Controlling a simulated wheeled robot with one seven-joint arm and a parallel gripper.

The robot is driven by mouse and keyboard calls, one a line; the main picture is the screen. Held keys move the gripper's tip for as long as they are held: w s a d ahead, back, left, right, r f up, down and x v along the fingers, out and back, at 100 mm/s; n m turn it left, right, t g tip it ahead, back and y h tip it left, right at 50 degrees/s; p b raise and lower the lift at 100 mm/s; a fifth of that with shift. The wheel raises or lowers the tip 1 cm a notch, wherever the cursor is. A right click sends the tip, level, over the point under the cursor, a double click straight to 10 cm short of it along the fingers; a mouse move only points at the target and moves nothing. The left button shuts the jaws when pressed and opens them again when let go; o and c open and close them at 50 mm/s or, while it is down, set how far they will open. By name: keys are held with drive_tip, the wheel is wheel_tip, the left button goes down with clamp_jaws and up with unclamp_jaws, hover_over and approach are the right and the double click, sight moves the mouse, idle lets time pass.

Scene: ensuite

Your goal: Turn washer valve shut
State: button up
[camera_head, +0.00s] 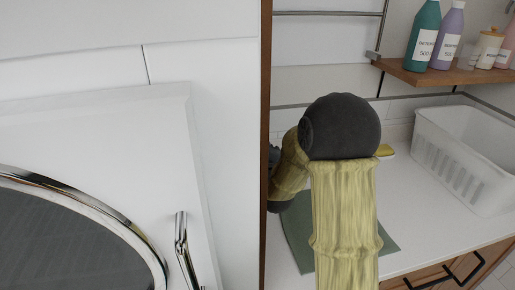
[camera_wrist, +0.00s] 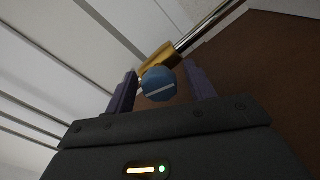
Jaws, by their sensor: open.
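The washer valve shows in the wrist view as a round blue knob (camera_wrist: 158,84) with a pale stripe across its face, in front of a brass body (camera_wrist: 162,57). My gripper (camera_wrist: 160,72) is open, with one dark finger on each side of the knob. I cannot tell whether either finger touches it. In the head view the valve and my gripper are hidden; my arm reaches over the counter there. A white washer (camera_head: 100,140) with a chrome-ringed door (camera_head: 125,225) stands at the left of the head view.
A white counter (camera_head: 425,235) holds a green mat (camera_head: 301,250) and a white plastic basket (camera_head: 460,165). A wooden shelf (camera_head: 430,77) above carries bottles, including a teal one (camera_head: 423,38). A brown panel (camera_wrist: 265,75) fills the right of the wrist view.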

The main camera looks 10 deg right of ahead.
drive_tip(key=c, duration=1)
drive_tip(key=shift+o, duration=0.2)
drive_tip(key=shift+f+m+b, duration=0.15)
drive_tip(key=shift+m+b, duration=0.85)
drive_tip(key=shift+b, duration=0.15)
drive_tip(key=shift+m+b, duration=0.3)
drive_tip(key=shift+m, duration=0.2)
drive_tip(key=o, duration=1)
drive_tip(key=shift+c, duration=0.2)
